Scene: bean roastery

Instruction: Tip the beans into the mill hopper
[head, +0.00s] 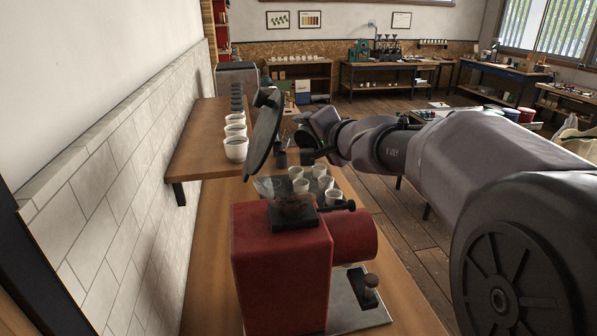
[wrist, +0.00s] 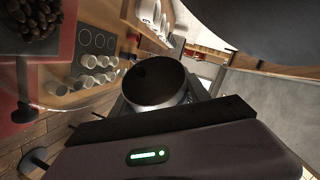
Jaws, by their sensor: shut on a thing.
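The red mill (head: 282,262) stands on the wooden counter in the head view. Its clear hopper (head: 292,208) sits on top with dark brown beans inside. In the wrist view beans (wrist: 36,18) show at the top left, inside a see-through rim. My gripper (head: 288,154) is behind and above the mill, shut on a dark round pan-like vessel (head: 264,135). The vessel is tilted steeply, almost on edge, left of my wrist and above the hopper's far side. My fingers are mostly hidden.
Several white cups (head: 332,197) stand on the counter just behind the mill. More cups (head: 236,149) line the wooden wall shelf (head: 205,150) at the left, close to the vessel. A tiled wall (head: 120,190) bounds the left. Open floor (head: 405,230) lies to the right.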

